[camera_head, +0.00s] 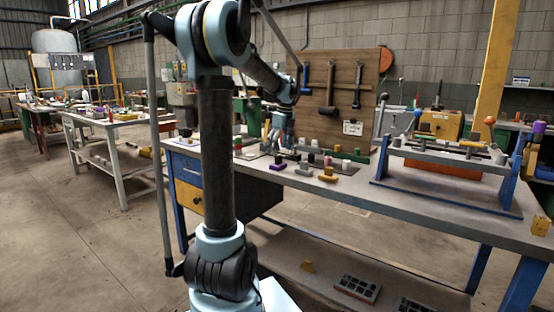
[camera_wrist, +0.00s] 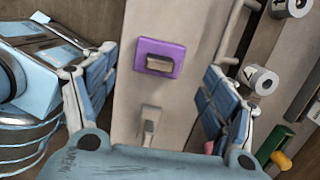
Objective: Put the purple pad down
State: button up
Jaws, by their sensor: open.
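The purple pad (camera_head: 277,167) lies on the workbench near its front edge. In the wrist view the purple pad (camera_wrist: 144,47) is a square plate with a small tan block at its middle, on a pale surface. My gripper (camera_head: 279,150) is over the bench, close to the pad in the head view. In the wrist view my gripper (camera_wrist: 160,72) is open, with a blue-padded finger on either side of the pad and clear gaps to both. Nothing is between the fingers in contact with them. The exact height of the fingertips over the pad cannot be told.
A grey pad (camera_head: 304,170) and a yellow pad (camera_head: 328,177) lie to the right on the workbench (camera_head: 400,205). White rolls (camera_wrist: 263,79) stand near the right finger. A blue-legged fixture (camera_head: 445,165) fills the right of the bench. A tool board (camera_head: 345,75) stands behind.

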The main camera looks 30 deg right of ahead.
aim_at(281, 164)
jog(key=r, duration=0.5)
jog(key=shift+s+d+r, duration=0.1)
jog(key=shift+s+r, duration=0.2)
jog(key=shift+s, duration=0.1)
jog(key=s+a+f+n, duration=0.2)
jog(key=a+n, duration=0.3)
jog(key=a, duration=0.4)
jog(key=s+a+f+n, duration=0.2)
jog(key=a+n, duration=0.3)
jog(key=a, duration=0.4)
jog(key=s+a+f+n, duration=0.25)
jog(key=a+n, duration=0.25)
jog(key=a, duration=0.4)
jog(key=s+a+f+n, duration=1.4)
jog(key=s+f+n, duration=0.1)
jog(key=f+n, duration=0.1)
jog(key=shift+s+f+n+t+h, duration=0.15)
jog(key=shift+f+n+t+h, duration=0.2)
jog(key=shift+f, duration=0.5)
jog(key=shift+w+f, duration=0.2)
jog(key=shift+w, duration=0.25)
